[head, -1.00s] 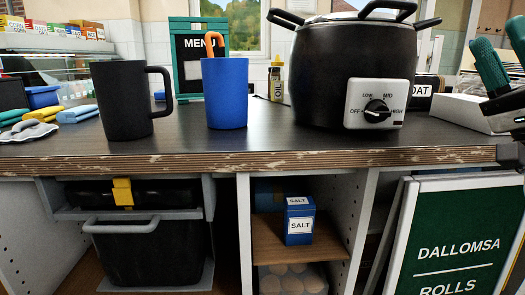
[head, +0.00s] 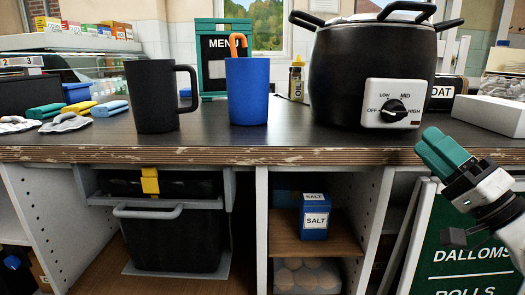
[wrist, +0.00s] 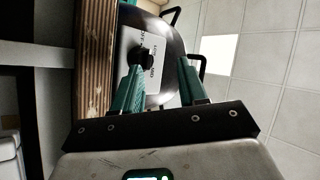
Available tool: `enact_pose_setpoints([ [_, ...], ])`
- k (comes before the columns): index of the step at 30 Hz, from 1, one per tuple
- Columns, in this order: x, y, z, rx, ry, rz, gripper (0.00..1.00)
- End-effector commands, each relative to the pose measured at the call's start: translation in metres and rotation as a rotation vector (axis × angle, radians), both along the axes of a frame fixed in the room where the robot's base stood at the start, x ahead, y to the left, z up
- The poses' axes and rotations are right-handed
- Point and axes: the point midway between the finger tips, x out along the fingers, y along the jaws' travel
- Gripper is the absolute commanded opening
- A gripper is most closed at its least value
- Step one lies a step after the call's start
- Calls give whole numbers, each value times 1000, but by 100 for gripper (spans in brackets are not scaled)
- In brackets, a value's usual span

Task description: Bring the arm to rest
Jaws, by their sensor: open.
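My gripper (head: 432,147) is at the right of the head view, in front of the counter's front edge and below the slow cooker. Its teal fingers point up and to the left. In the wrist view the two fingers (wrist: 161,76) stand apart with nothing held between them. The black slow cooker (head: 372,75) with its white dial panel stands on the counter; it also shows beyond the fingers in the wrist view (wrist: 165,35). My arm's further links are out of the head view at the right.
On the dark counter (head: 300,137) stand a black mug (head: 155,97), a blue cup (head: 247,92) with an orange handle in it, and an oil bottle (head: 296,78). A white box (head: 490,115) lies at the right. A green sign (head: 465,262) stands below, close behind my gripper.

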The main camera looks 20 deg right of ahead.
Motion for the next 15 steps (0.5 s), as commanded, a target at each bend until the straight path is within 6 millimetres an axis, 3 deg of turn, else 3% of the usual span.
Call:
enact_pose_setpoints([
  [3, 19, 22, -73, -80, 185, -23, 42],
  [8, 24, 53, -179, -230, 458, -37, 42],
  [11, 13, 72, -245, -336, 631, -28, 42],
  [15, -22, 96, -333, -500, 873, 6, 42],
])
